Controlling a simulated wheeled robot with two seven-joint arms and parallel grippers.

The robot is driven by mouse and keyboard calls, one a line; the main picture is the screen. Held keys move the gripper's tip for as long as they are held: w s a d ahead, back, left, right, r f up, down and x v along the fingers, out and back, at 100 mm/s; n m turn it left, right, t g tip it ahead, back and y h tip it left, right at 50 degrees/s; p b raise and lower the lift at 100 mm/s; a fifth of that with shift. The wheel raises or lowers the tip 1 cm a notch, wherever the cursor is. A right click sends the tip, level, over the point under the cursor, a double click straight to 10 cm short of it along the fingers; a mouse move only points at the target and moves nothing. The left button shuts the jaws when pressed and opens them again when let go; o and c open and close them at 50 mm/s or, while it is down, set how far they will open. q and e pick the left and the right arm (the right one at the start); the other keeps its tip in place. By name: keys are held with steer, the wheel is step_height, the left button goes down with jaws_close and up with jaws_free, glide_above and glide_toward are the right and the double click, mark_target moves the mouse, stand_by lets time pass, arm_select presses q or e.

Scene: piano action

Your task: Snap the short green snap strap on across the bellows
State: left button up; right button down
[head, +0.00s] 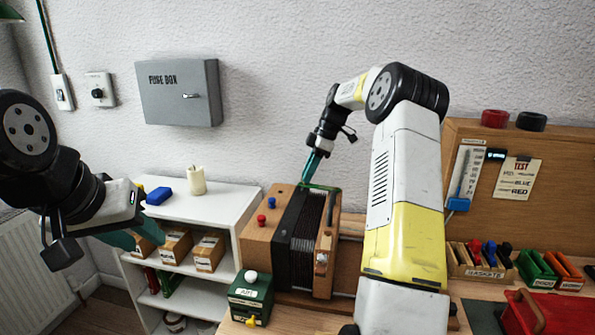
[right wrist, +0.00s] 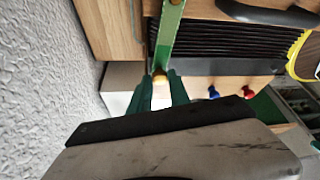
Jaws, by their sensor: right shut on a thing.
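The bellows (head: 303,225) are black and pleated, between two wooden end blocks on the bench. They also show in the right wrist view (right wrist: 225,42). The short green snap strap (head: 325,188) lies along the top edge at the far end of the bellows. In the right wrist view the strap (right wrist: 167,42) runs up from my fingers and has a brass-coloured stud at the near end. My right gripper (head: 309,176) is shut on that end of the strap (right wrist: 161,88). Whether the strap's studs are fastened cannot be told. My left gripper (head: 122,240) hangs at the left, apart from the bellows, its fingertips unclear.
A white shelf (head: 215,205) with cardboard boxes stands left of the bellows. A green box with a white knob (head: 250,292) sits in front of them. Red and blue knobs stand on the left wooden block. Trays and a red toolbox (head: 540,312) fill the right side.

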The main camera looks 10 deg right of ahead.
mark_target(316, 185)
steer(key=shift+s+a+n+g, duration=0.3)
steer(key=shift+s+n, duration=0.2)
steer(key=shift+n, duration=0.2)
steer(key=c, duration=1.2)
jaws_free()
steer(key=v, duration=0.7)
steer(key=shift+r, duration=0.4)
steer(key=shift+d, duration=0.15)
